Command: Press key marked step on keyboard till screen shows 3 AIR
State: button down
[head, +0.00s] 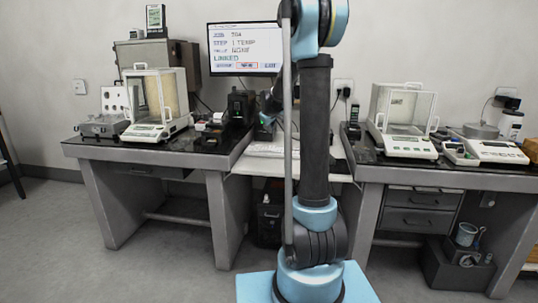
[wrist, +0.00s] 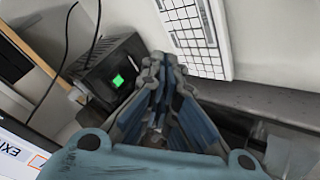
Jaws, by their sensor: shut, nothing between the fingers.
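The screen (head: 243,50) stands on the wall behind the tables and reads STEP 1 TEMP, with LINKED below. A corner of it also shows at lower left in the wrist view (wrist: 22,150). The white keyboard (head: 264,149) lies on the lower middle shelf, partly hidden by my arm in the head view. In the wrist view the keyboard (wrist: 197,35) is at the top, beyond my gripper's tips and to the right. The key labels are too small to read, so I cannot tell the step key. My gripper (wrist: 163,62) is shut and empty, apart from the keyboard as far as I see.
A black box with a green light (wrist: 118,80) stands left of my fingers in the wrist view. A balance with a glass case (head: 153,130) is on the left table, another (head: 400,145) on the right table. Open floor lies in front at left.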

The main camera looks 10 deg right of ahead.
jog(key=shift+w+a+f, duration=0.1)
jog(key=shift+w+f, duration=0.1)
jog(key=shift+w, duration=0.9)
jog(key=shift+f, duration=4.35)
jog(key=shift+f, duration=0.2)
jog(key=shift+s+f, duration=0.1)
jog(key=shift+f, duration=0.05)
jog(key=shift+f, duration=0.4)
jog(key=shift+r, duration=0.8)
